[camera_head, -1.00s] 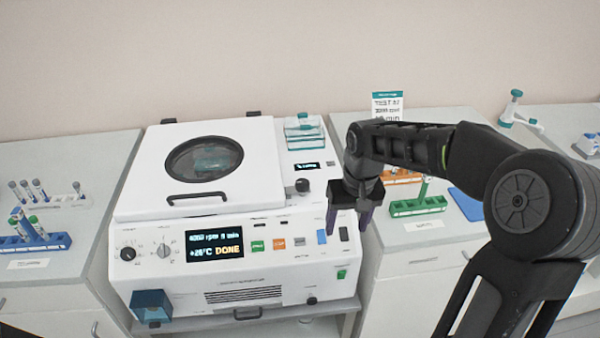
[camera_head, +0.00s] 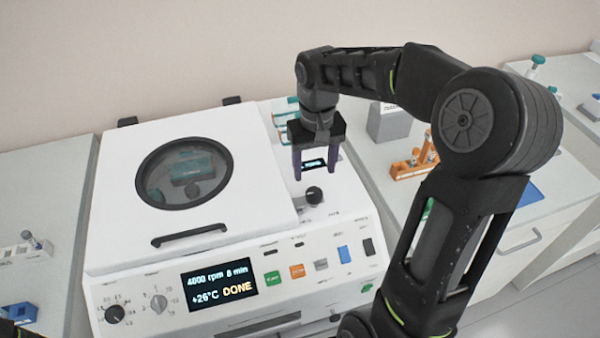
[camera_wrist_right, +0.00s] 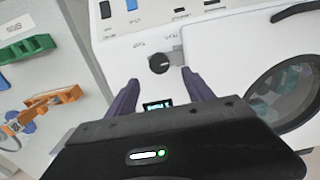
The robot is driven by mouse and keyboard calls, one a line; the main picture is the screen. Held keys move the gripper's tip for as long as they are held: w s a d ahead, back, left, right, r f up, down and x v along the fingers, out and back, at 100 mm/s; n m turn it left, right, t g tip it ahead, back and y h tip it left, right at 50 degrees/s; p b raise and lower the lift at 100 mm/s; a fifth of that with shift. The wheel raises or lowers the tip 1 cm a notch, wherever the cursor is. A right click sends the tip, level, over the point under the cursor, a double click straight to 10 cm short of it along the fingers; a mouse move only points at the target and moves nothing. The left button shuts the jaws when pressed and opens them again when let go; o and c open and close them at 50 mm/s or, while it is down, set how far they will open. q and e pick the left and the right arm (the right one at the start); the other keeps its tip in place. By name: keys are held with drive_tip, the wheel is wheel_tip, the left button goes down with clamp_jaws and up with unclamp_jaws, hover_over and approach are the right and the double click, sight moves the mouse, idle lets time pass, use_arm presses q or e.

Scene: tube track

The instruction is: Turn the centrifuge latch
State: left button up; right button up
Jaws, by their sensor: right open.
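The white centrifuge (camera_head: 120,220) stands in front of me with its lid (camera_head: 115,185) down. Its screen (camera_head: 219,284) reads "4000 rpm 8 min +26°C DONE". The black latch knob (camera_head: 313,195) is on the top panel, right of the lid. My right gripper (camera_head: 315,178) is open and empty, its purple fingers pointing down just behind the knob, apart from it in the picture. In the right wrist view the knob (camera_wrist_right: 159,63) lies ahead of the two spread fingers (camera_wrist_right: 160,88). My left gripper cannot be made out in the head view.
An orange rack (camera_head: 412,168) stands on the bench to the right, next to a grey box (camera_head: 388,122). A blue rack (camera_head: 18,314) is at the lower left. My right arm covers much of the right side.

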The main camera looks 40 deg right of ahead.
sight(314, 192)
drive_tip(key=shift+s+r, duration=0.1)
drive_tip(key=shift+s, duration=0.15)
wheel_tip(314, 192, down, 8)
drive_tip(key=b, duration=0.6)
drive_tip(key=shift+w, duration=0.1)
drive_tip(key=shift+c, duration=0.3)
clamp_jaws()
